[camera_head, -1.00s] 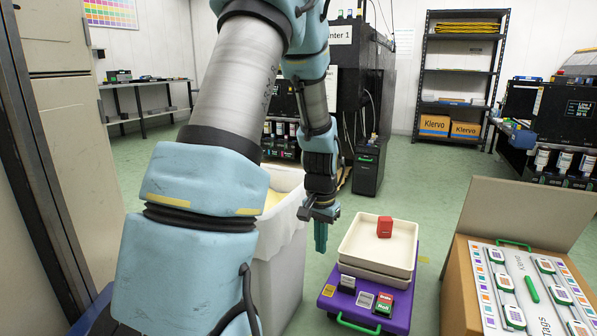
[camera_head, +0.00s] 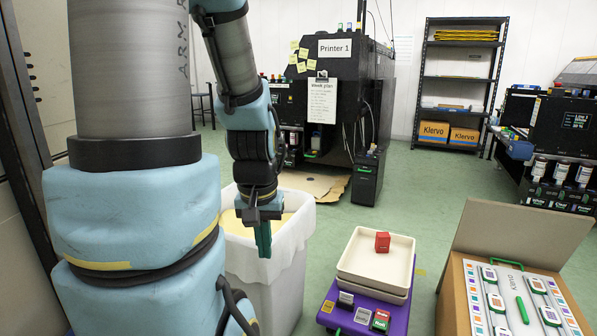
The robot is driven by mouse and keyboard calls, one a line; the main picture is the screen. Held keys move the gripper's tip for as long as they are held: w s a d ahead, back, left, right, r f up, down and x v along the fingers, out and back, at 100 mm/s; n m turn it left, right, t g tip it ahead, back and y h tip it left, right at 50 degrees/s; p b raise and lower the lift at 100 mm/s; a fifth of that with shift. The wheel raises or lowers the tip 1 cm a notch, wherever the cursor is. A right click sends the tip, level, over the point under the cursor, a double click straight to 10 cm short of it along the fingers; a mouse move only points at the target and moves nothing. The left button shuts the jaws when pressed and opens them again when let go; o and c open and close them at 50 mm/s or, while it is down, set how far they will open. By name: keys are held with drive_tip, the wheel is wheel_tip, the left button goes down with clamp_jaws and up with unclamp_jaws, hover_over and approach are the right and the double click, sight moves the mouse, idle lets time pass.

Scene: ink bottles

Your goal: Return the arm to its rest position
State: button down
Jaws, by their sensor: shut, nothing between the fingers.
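My arm fills the left of the head view, with blue and grey links. My gripper (camera_head: 263,240) hangs from it, fingers pointing down, shut and empty. It shows in front of the white-lined bin (camera_head: 287,270), over the bin's near rim in the picture. How far it is above or in front of the bin I cannot tell. My arm hides part of the bin's left side.
A purple cart (camera_head: 394,322) carries a cream tray (camera_head: 362,269) with a red block (camera_head: 382,242) in it. An open cardboard box (camera_head: 452,303) with a tag board stands at right. Printer 1 (camera_head: 345,80) stands behind. Green floor is clear between cart and shelf (camera_head: 459,73).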

wheel_tip(320, 180, up, 24)
drive_tip(key=p, duration=2.1)
drive_tip(key=shift+f, duration=0.2)
drive_tip(key=shift+f, duration=0.1)
